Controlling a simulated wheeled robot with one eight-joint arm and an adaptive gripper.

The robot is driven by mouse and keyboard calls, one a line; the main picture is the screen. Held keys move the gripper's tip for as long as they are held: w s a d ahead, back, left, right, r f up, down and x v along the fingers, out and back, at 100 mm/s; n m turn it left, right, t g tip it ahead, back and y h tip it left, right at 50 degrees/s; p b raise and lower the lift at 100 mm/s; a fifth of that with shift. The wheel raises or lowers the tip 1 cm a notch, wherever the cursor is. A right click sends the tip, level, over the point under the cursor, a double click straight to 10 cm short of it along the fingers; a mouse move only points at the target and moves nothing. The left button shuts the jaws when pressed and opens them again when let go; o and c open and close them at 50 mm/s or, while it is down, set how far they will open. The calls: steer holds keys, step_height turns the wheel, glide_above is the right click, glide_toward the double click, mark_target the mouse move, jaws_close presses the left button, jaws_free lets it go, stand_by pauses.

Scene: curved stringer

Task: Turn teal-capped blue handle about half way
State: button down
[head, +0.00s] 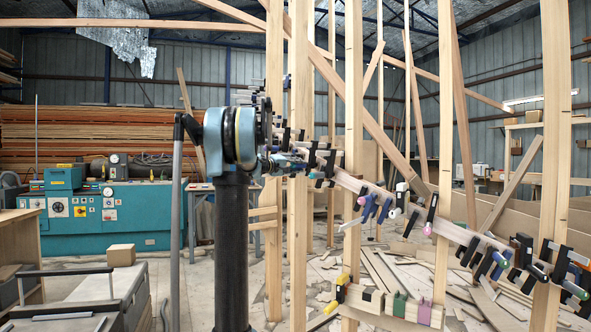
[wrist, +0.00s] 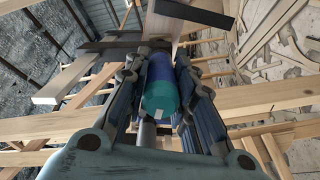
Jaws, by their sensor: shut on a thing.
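The teal-capped blue handle (wrist: 160,88) is in the middle of the wrist view, its round teal end toward the camera, with a small pale mark on its lower edge. My gripper (wrist: 160,66) has one dark finger on each side of the handle and is shut on it. Beyond the handle, a dark clamp bar (wrist: 195,13) crosses a pale wooden piece. In the head view my gripper (head: 290,161) is at the left part of the curved stringer (head: 350,182), among crowded clamps. I cannot pick out the held handle clearly there.
Several other clamps, such as a blue-handled one (head: 370,207), line the stringer down to the right. Upright wooden posts (head: 354,100) stand close to my arm. A teal machine (head: 130,215) is at the left. Wood scraps (head: 390,270) litter the floor.

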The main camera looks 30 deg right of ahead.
steer(key=shift+w+a+n, duration=0.1)
steer(key=shift+w+n, duration=0.05)
steer(key=shift+n, duration=1)
steer(key=shift+w+a+n, duration=0.1)
steer(key=shift+w+n, duration=0.05)
steer(key=shift+n, duration=1)
steer(key=c, duration=1.3)
jaws_free()
steer(key=shift+w+f, duration=0.1)
steer(key=shift+f, duration=0.05)
steer(key=shift+c, duration=0.2)
steer(key=shift+s+d, duration=0.1)
steer(key=shift+s, duration=0.1)
steer(key=s+a, duration=0.2)
steer(key=a, duration=0.9)
steer(key=shift+a, duration=0.4)
steer(key=shift+a, duration=0.1)
